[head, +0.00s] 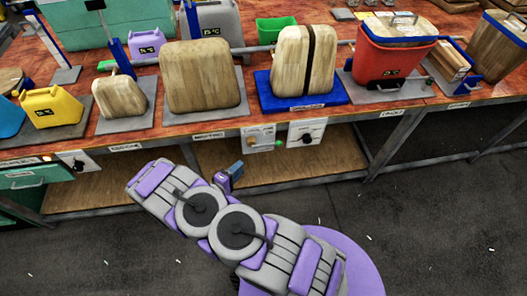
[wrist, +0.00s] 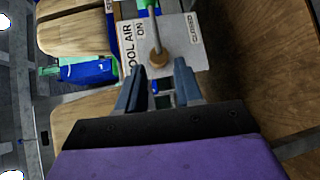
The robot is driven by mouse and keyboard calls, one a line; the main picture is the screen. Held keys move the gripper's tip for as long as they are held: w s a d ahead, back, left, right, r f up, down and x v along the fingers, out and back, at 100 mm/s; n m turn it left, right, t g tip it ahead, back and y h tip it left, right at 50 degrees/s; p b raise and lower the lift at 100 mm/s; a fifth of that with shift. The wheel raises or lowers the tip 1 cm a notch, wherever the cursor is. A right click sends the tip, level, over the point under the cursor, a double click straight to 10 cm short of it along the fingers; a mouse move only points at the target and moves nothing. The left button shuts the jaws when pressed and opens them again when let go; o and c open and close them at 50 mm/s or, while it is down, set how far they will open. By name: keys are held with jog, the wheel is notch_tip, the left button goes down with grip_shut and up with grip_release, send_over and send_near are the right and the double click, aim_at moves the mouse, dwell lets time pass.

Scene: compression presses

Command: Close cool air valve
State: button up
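The cool air valve has a white panel (wrist: 185,45) reading "COOL AIR", "ON" and "CLOSED" in the wrist view. Its brass hub (wrist: 158,59) carries a thin grey lever (wrist: 154,30), which runs up the picture between the ON and CLOSED labels. A panel with an orange-brown knob (head: 252,141) hangs under the table edge in the head view and appears to be this valve. My gripper (wrist: 158,82) is open and empty, its two blue fingers spread just below the hub. In the head view my gripper (head: 231,173) is left of and below that panel.
A second white panel with a black knob (head: 306,137) sits just right. The wooden table (head: 215,127) above bears wooden blocks and a red bin (head: 393,55). A wooden lower shelf (head: 120,191) lies below. The dark floor in front is clear.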

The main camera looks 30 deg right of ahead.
aim_at(267, 145)
jog(key=shift+h, duration=0.3)
jog(key=b+x, duration=0.1)
jog(key=x, duration=0.5)
jog(key=b+x, duration=0.1)
jog(key=x, duration=0.5)
jog(key=s+b+x, duration=0.1)
jog(key=x, duration=0.5)
jog(key=shift+d+r, duration=0.2)
jog(key=shift+d, duration=0.1)
jog(key=shift+c, duration=0.4)
grip_shut()
